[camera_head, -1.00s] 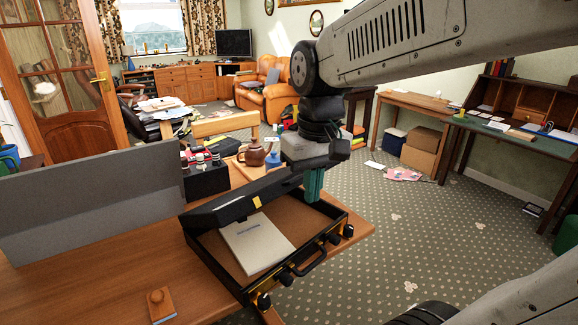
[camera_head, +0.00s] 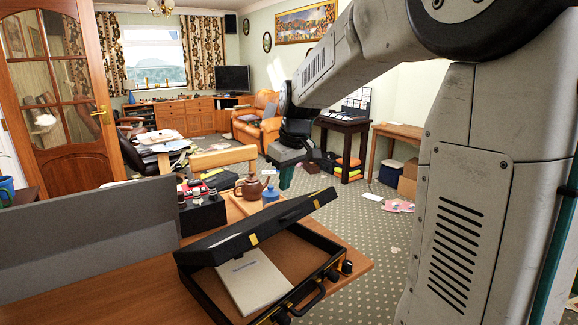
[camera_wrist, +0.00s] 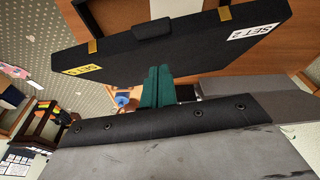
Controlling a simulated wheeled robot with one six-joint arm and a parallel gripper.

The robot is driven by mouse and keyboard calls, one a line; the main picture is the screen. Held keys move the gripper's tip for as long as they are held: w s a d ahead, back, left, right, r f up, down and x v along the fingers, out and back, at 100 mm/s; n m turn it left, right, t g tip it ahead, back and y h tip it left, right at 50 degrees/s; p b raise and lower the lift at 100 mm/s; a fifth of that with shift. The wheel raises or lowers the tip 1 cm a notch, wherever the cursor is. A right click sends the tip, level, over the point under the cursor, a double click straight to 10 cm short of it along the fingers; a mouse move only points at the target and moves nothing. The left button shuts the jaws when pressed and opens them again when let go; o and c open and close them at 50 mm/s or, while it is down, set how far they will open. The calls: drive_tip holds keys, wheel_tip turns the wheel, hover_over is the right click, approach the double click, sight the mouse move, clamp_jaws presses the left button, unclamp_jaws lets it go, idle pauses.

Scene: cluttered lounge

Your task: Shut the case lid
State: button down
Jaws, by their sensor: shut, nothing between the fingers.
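The black case (camera_head: 311,283) stands open on the wooden table, with its handle side towards the front right. Its lid (camera_head: 225,246) is hinged at the back left and stands raised at a slant. A pale booklet (camera_head: 252,281) lies in the case. My gripper (camera_head: 287,178), with green fingers, is shut and empty. It is above and beyond the lid in the head view, apart from it. In the wrist view the closed fingers (camera_wrist: 157,85) overlap the edge of a black panel (camera_wrist: 190,45) with yellow latches and "SET 2" labels; contact cannot be told.
A grey panel (camera_head: 90,225) stands at the table's left. A black box of small jars (camera_head: 203,213), a brown teapot (camera_head: 250,187) and a blue pot (camera_head: 270,196) are behind the case.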

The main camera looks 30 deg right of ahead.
sight(288, 215)
drive_tip(key=f, duration=0.2)
drive_tip(key=s+f, duration=0.1)
drive_tip(key=f, duration=0.2)
drive_tip(key=shift+f, duration=0.15)
drive_tip(key=shift+s+d+f, duration=0.1)
drive_tip(key=shift+s+f, duration=0.15)
drive_tip(key=shift+f, duration=0.15)
drive_tip(key=shift+d+f, duration=0.1)
